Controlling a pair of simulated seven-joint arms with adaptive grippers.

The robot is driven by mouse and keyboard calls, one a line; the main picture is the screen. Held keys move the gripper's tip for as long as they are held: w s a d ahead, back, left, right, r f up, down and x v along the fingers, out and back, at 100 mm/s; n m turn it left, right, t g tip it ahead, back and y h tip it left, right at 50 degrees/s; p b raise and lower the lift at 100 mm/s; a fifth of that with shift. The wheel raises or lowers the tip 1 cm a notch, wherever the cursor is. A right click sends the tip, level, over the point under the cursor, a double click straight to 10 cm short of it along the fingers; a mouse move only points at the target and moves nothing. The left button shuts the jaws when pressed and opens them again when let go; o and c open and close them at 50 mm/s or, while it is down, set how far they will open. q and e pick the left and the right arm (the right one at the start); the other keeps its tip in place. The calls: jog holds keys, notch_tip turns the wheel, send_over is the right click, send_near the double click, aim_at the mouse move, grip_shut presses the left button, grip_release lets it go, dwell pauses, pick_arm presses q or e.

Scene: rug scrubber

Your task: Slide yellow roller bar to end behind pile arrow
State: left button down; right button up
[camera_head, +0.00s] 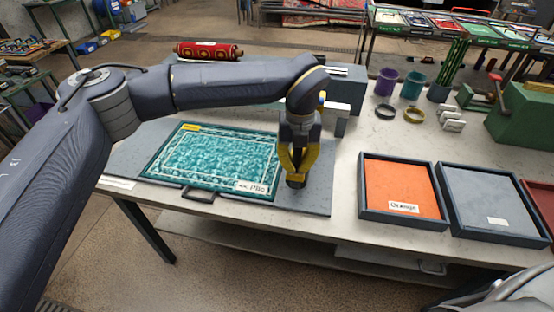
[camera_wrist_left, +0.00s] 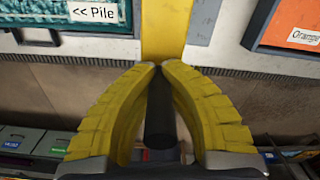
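The yellow roller bar (camera_wrist_left: 166,32) shows in the left wrist view as a yellow strip just right of the teal rug's edge. Its dark cylindrical handle (camera_wrist_left: 159,110) sits between my left gripper's yellow fingers. My left gripper (camera_head: 297,170) is closed around that handle at the front right of the grey board (camera_head: 316,203); the arm hides most of the bar in the head view. The teal rug (camera_head: 215,160) lies flat on the board, left of the gripper. Its white pile label (camera_wrist_left: 94,12) has a double arrow pointing left. My right gripper is not in view.
An orange tray (camera_head: 402,184) and a grey tray (camera_head: 490,198) stand right of the board. Purple (camera_head: 386,82) and teal (camera_head: 412,84) cups stand behind them. A rolled red rug (camera_head: 208,50) lies at the back. The rug's surface left of the gripper is clear.

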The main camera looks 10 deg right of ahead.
pick_arm(q)
jog(key=shift+s+d, duration=0.25)
jog(key=shift+d, duration=0.3)
jog(key=c, duration=1.8)
grip_release()
jog(key=shift+s+d, duration=0.1)
jog(key=o, duration=0.5)
jog(key=shift+o, duration=0.2)
jog(key=shift+r, duration=0.1)
notch_tip(320, 180, up, 12)
